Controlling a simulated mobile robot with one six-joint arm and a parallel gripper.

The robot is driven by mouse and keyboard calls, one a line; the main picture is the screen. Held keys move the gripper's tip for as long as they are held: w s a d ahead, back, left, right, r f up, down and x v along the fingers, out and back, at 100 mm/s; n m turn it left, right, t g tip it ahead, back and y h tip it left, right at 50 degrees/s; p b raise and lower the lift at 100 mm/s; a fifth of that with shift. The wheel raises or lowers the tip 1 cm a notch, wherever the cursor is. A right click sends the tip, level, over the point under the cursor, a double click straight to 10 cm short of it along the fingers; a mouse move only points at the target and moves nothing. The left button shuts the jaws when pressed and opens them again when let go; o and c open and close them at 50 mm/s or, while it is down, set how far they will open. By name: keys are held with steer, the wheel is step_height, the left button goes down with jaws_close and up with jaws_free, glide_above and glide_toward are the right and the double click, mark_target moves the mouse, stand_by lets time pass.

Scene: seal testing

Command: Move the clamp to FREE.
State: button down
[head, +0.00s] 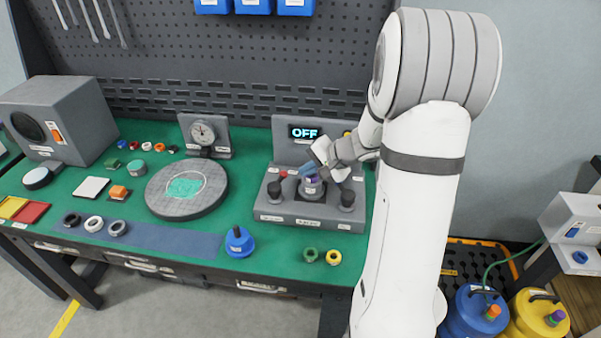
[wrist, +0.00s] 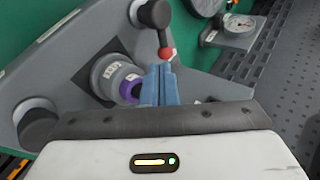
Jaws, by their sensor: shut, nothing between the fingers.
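The grey test station (head: 310,217) stands on the green bench, with a display (head: 304,132) reading OFF. A lever with a red ball end (head: 283,173), which looks like the clamp lever, is at its left; the ball also shows in the wrist view (wrist: 165,53), on a dark rod by a black knob (wrist: 155,13). The central grey fixture holds a purple ring (wrist: 130,90). My gripper (wrist: 160,68) is shut and empty, its blue fingertips just short of the red ball in that view; contact is unclear. In the head view, my gripper (head: 303,172) is above the fixture. The label wording is unreadable.
A second black knob (head: 347,198) stands right of the fixture. A dial gauge (head: 203,133) and round grey plate (head: 187,188) are to the left. A blue weight-like object (head: 239,241) and two small rings (head: 333,257) sit in front.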

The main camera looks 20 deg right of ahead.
mark_target(279, 185)
stand_by(0.3)
steer(key=s+r+n+h+p, duration=0.2)
steer(key=s+r+h+p, duration=0.1)
steer(key=r+h, duration=0.2)
steer(key=shift+r+n+g, duration=0.25)
steer(key=shift+n+g, duration=0.15)
steer(key=shift+a+f, duration=0.1)
steer(key=b+x, duration=0.3)
steer(key=x, duration=0.7)
steer(key=shift+f, duration=0.3)
steer(key=shift+w+a+p, duration=0.65)
steer(key=shift+w+a, duration=0.15)
steer(key=shift+a, duration=0.25)
steer(key=shift+w+a+f, duration=0.3)
steer(key=shift+w+a, duration=0.1)
steer(key=shift+a, duration=0.05)
